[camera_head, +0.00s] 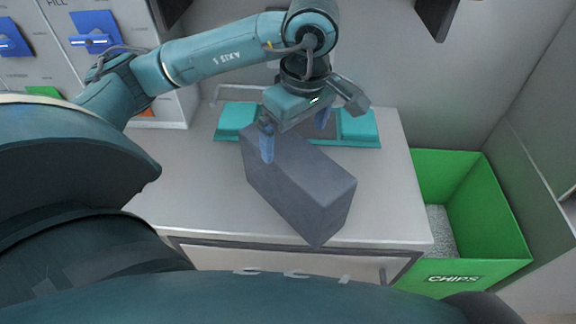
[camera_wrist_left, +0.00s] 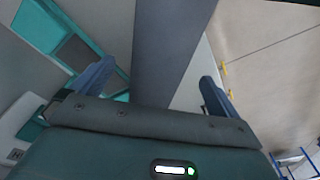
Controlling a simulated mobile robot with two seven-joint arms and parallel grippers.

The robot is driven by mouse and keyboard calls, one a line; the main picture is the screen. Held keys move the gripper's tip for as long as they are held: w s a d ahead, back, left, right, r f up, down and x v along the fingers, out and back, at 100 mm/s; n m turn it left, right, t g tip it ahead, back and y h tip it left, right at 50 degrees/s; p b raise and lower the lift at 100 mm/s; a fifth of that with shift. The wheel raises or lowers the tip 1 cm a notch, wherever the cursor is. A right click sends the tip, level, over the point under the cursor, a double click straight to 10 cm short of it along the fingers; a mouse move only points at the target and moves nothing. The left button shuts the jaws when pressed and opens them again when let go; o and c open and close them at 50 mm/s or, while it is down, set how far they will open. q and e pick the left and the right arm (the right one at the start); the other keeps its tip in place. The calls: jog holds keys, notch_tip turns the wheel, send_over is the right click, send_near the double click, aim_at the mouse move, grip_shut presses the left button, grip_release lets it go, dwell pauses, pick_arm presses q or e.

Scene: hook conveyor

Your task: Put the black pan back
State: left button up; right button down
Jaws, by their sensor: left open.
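The black pan (camera_head: 300,180) shows as a long dark grey box, lying at an angle on the grey counter (camera_head: 385,190), with its near end close to the front edge. My left gripper (camera_head: 296,134) is open at the pan's far end. In the left wrist view the pan (camera_wrist_left: 175,45) runs up between the two spread blue fingers (camera_wrist_left: 155,85). I cannot tell whether either finger touches it. My right gripper is not in view.
A teal fixture (camera_head: 360,127) lies at the counter's back, partly hidden behind my left gripper. A green bin (camera_head: 468,267) marked CHIPS stands right of the counter. A panel with blue handles (camera_head: 95,40) is at the back left. The counter's left part is clear.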

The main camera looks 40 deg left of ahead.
aim_at(294, 153)
pick_arm(q)
jog(key=shift+a+f+p, duration=0.2)
jog(key=shift+f+p, duration=0.2)
jog(key=shift+f, duration=2.7)
jog(key=c, duration=1.8)
notch_tip(294, 153, up, 10)
jog(key=shift+r+p, duration=0.1)
jog(key=shift+p, duration=0.2)
jog(key=shift+w+d+f+m, duration=0.15)
jog(key=shift+f+m, duration=0.1)
jog(key=shift+m, duration=0.25)
jog(key=shift+d+f+m, duration=0.15)
jog(key=shift+f+m, duration=0.1)
jog(key=shift+m, duration=0.25)
jog(key=d+f+m, duration=0.1)
jog(key=m, duration=0.2)
jog(key=d+f+m+p, duration=0.1)
jog(key=f+m, duration=0.1)
jog(key=m, duration=0.2)
jog(key=d+f+m+h, duration=0.1)
jog(key=f+m, duration=0.1)
jog(key=m, duration=0.2)
jog(key=shift+w+d+t+p, duration=0.15)
jog(key=shift+w+t+p, duration=0.15)
jog(key=shift+w+t, duration=0.1)
jog(key=shift+d+f+m, duration=0.3)
jog(key=shift+f+m, duration=0.2)
jog(key=shift+m, duration=0.7)
jog(key=shift+r, duration=0.1)
